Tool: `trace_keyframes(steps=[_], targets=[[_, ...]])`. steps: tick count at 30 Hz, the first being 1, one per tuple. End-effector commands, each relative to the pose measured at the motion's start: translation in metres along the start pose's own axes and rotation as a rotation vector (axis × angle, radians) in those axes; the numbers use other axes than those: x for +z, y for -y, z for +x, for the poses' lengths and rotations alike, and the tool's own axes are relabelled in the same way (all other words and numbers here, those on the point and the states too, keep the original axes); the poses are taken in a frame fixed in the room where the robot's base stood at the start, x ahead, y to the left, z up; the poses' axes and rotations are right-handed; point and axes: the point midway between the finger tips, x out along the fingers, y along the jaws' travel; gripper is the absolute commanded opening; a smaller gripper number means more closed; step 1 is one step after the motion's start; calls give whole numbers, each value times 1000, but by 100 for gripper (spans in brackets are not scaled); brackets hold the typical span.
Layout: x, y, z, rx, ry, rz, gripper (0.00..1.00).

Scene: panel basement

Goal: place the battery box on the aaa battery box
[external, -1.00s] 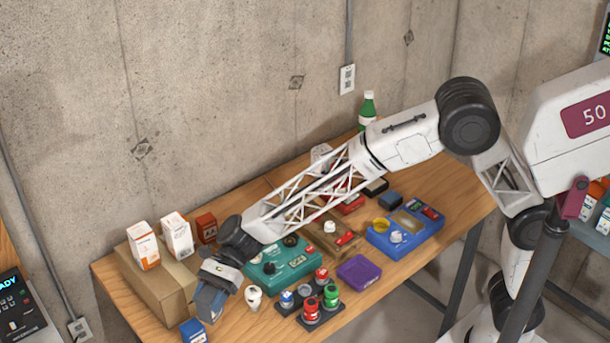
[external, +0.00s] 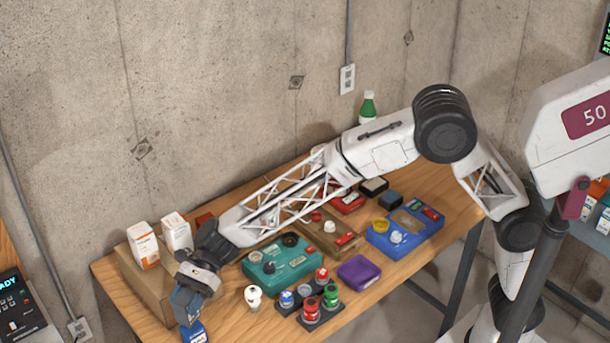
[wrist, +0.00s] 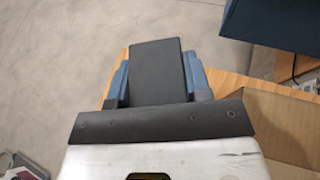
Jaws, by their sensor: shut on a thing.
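My gripper (external: 187,310) hangs low past the front left of the table, shut. In the wrist view a dark grey, flat-faced box (wrist: 158,70) sits between its blue fingers; it appears to be the battery box, though no label shows.
The carton (wrist: 285,125) is close on the right in the wrist view. A teal case (external: 283,262), a white-topped button (external: 253,296), a purple box (external: 359,272) and a blue control box (external: 405,232) stand to the right. A partly hidden red box (external: 205,220) is behind my arm.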

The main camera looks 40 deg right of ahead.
Motion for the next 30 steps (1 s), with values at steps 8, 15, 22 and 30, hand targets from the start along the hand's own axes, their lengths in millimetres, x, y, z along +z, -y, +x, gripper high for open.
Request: trace_keyframes(steps=[8, 15, 22, 30], targets=[[-25, 0, 10, 0, 0, 1, 10], [-30, 0, 12, 0, 0, -1, 10], [-31, 0, 13, 0, 0, 0, 10], [-33, 0, 13, 0, 0, 0, 70]])
